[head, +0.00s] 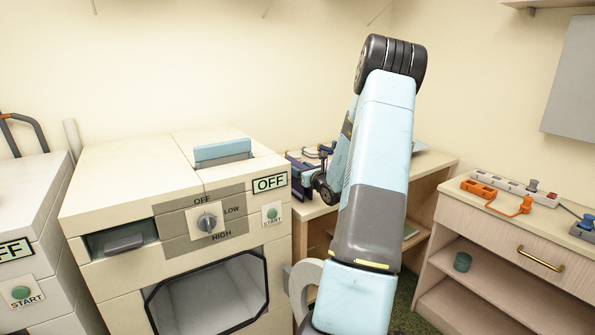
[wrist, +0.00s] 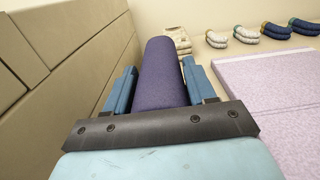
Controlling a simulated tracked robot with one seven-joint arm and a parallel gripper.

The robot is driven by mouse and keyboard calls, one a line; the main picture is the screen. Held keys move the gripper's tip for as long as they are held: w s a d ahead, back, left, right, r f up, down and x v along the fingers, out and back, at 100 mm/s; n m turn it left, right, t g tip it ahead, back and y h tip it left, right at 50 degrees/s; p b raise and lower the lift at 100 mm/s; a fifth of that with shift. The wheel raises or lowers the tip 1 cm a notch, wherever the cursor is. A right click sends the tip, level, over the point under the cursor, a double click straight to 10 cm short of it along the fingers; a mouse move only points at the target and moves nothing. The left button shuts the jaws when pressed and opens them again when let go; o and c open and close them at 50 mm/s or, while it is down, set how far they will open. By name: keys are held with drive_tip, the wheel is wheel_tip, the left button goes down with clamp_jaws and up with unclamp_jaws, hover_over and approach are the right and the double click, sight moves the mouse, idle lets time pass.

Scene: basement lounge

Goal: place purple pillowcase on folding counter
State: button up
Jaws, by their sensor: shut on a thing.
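My gripper (head: 314,176) is shut on the purple pillowcase, a rolled dark purple bundle (wrist: 158,78) held between the two blue fingers in the wrist view. In the head view the gripper is beside the dryer's right side, over the left end of the wooden folding counter (head: 312,209). My arm hides much of the counter in that view. In the wrist view the pale counter top (wrist: 222,54) lies to the right of the bundle. I cannot tell whether the bundle touches the counter.
The dryer (head: 130,187) stands close on the left; its panelled side (wrist: 60,55) borders the bundle. A flat lavender sheet (wrist: 262,82) lies on the counter's right, with several small rolled bundles (wrist: 246,36) behind it. A cabinet (head: 520,235) with an orange tool and power strip stands right.

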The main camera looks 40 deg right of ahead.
drive_tip(key=o, duration=1.1)
drive_tip(key=s, duration=1.2)
drive_tip(key=shift+a, duration=0.4)
